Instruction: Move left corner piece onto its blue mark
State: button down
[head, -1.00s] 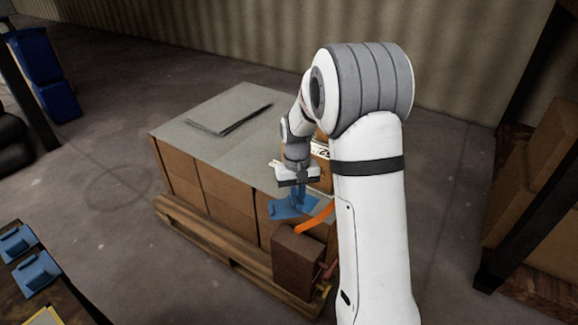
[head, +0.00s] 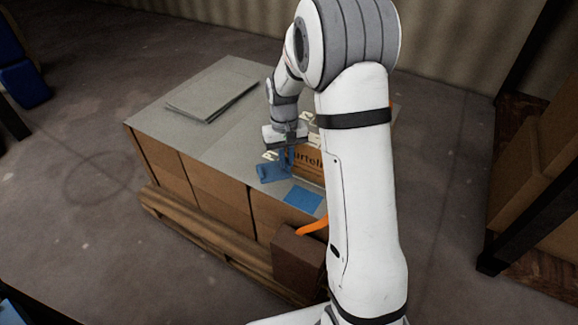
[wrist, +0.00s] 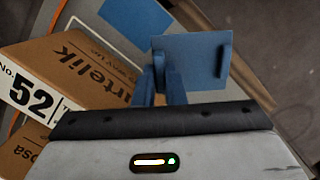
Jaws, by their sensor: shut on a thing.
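My gripper (head: 288,152) is shut on a blue corner piece (head: 272,173), which also shows in the wrist view (wrist: 195,60). The piece has a flat plate and an upright part between the fingers. It is over the grey sheet on top of the pallet load; I cannot tell if it touches. The blue mark (head: 303,197) is a flat square near the load's front edge, to the right of and nearer than the piece. In the wrist view the mark (wrist: 137,18) is beyond the piece, to its upper left.
A printed carton (head: 310,170) stands close behind and right of the gripper. Loose grey sheets (head: 212,92) lie at the load's far left. A dark brown box (head: 298,262) with an orange strap (head: 313,228) is at the front. Open floor lies to the left.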

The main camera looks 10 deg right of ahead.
jog(key=n, duration=0.2)
jog(key=n+p, duration=0.1)
jog(key=n, duration=0.1)
jog(key=s+n+p, duration=0.1)
jog(key=n, duration=0.1)
jog(key=shift+d+r+h, duration=0.1)
jog(key=shift+h, duration=0.3)
jog(key=n, duration=0.3)
jog(key=n+p, duration=0.1)
jog(key=shift+s+t, duration=0.3)
jog(key=n, duration=0.4)
jog(key=shift+s+h+p, duration=0.25)
jog(key=shift+h+p, duration=0.05)
jog(key=shift+p, duration=0.1)
jog(key=n, duration=0.3)
jog(key=s+n+t+p, duration=0.1)
jog(key=n, duration=0.2)
jog(key=shift+r, duration=0.1)
jog(key=n, duration=0.2)
jog(key=n+p, duration=0.1)
jog(key=n, duration=0.1)
jog(key=s+n, duration=0.1)
jog(key=n, duration=0.2)
jog(key=shift+a+t+p, duration=0.2)
jog(key=shift+t+p, duration=0.2)
notch_tip(320, 180, down, 4)
jog(key=b, duration=0.4)
jog(key=shift+b, duration=0.3)
jog(key=shift+f+b, duration=1)
jog(key=shift+f, duration=1.25)
